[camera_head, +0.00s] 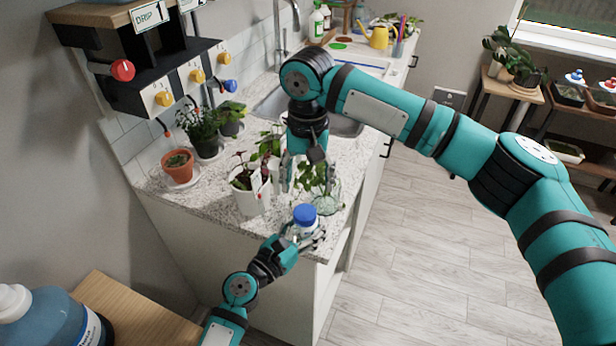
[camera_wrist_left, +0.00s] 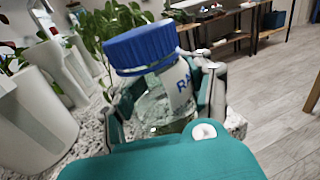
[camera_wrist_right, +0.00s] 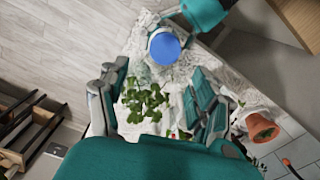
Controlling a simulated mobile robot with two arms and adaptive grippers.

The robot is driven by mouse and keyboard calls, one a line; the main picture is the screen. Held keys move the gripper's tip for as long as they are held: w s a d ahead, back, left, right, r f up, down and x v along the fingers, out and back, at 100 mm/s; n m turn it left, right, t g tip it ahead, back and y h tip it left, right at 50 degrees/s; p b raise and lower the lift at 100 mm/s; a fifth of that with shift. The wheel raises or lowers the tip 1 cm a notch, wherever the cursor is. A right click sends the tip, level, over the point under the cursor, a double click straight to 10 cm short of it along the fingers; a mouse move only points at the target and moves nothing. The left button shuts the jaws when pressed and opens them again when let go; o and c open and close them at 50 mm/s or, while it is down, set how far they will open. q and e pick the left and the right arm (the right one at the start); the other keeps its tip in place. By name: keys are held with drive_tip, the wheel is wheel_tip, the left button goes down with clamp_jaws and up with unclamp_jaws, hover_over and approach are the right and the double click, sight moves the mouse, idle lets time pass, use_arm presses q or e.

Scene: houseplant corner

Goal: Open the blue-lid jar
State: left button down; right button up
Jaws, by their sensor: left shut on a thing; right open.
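The jar with the blue lid (camera_head: 304,215) stands near the counter's front corner, its lid on. My left gripper (camera_head: 306,238) is shut around the jar's clear body (camera_wrist_left: 165,105), below the lid; the left wrist view shows the jar slightly tilted in the frame. In the right wrist view the round blue lid (camera_wrist_right: 164,48) is seen from above. My right gripper (camera_head: 303,180) points down, open and empty, behind the jar and apart from it; its fingers also show in the right wrist view (camera_wrist_right: 160,105).
A white pot with a plant (camera_head: 250,195) stands left of the jar. A leafy cutting in a glass vessel (camera_head: 328,195) is just behind it, close to my right gripper. A terracotta pot (camera_head: 178,167) stands further left. The counter edge is close in front.

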sight(308, 209)
drive_tip(key=m, duration=0.4)
drive_tip(key=shift+m, duration=0.3)
drive_tip(key=m, duration=1.1)
drive_tip(key=shift+m, duration=0.4)
drive_tip(key=shift+f, duration=4)
